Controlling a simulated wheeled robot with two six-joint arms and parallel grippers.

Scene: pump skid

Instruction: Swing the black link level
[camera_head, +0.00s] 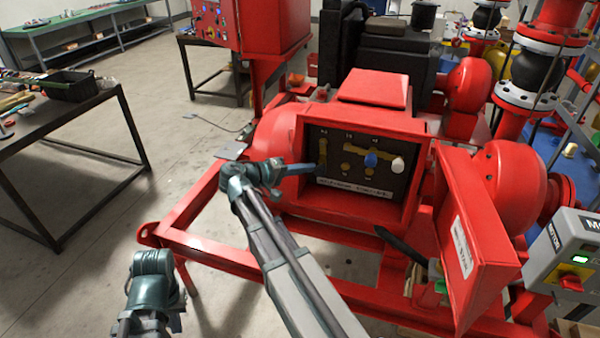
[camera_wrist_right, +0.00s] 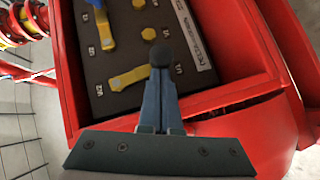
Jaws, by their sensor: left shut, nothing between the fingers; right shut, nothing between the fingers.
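The black link is a brass bar (camera_head: 322,147) at the left of the dark panel in the red box, hanging about upright in the head view.
A blue knob (camera_head: 370,160) and a white knob (camera_head: 397,165) stand out to the right on the same panel. The box's red rim (camera_head: 350,206) surrounds the panel. An open red door (camera_head: 470,240) stands at the right. A dark table (camera_head: 60,125) is at the left.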

